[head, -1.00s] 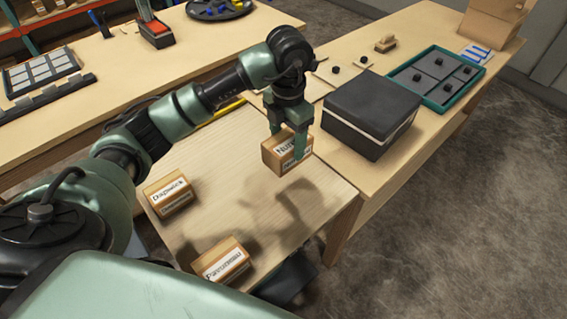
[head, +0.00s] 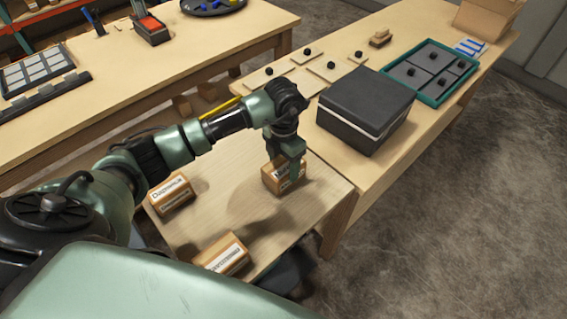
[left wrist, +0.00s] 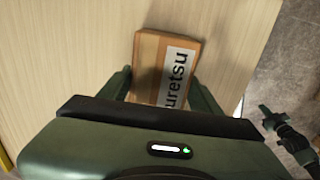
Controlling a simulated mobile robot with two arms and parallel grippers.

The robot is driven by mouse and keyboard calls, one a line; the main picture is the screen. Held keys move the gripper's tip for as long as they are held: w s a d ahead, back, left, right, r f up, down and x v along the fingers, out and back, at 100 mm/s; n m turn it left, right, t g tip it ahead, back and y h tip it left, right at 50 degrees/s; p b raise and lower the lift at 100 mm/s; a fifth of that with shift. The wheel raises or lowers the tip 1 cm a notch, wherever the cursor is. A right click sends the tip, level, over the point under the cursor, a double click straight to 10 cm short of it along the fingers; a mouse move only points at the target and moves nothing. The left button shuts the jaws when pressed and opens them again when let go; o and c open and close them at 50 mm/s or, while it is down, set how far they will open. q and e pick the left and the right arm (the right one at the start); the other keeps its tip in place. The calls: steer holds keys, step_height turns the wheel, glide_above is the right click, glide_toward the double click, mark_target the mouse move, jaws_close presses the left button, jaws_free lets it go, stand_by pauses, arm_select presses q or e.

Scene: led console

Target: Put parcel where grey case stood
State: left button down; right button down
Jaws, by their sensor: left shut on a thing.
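My left gripper (head: 290,163) is shut on a small brown parcel (head: 270,181) with a white label. It holds the parcel upright at or just above the pale low table (head: 235,215); I cannot tell if it touches. In the left wrist view the parcel (left wrist: 150,62) sits between the two fingers, its label partly reading "uretsu". A dark grey case (head: 365,106) with a light band stands on the longer table behind and to the right, apart from the gripper. A green and black arm end, likely my right gripper (left wrist: 272,118), shows small at the wrist view's right edge.
Two similar labelled parcels lie on the low table, one at left (head: 171,195) and one at the front (head: 222,255). A green-rimmed tray (head: 432,99) and thin plates with black knobs (head: 330,70) lie near the case. The low table's middle is clear.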

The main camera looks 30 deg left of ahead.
mark_target(284, 164)
arm_select(q)
steer(key=shift+f, duration=0.1)
steer(key=shift+c, duration=1.6)
jaws_free()
steer(key=shift+r, duration=0.4)
step_height(284, 164, up, 12)
steer(key=b, duration=0.2)
steer(key=shift+f+b, duration=0.25)
steer(key=shift+b, duration=0.15)
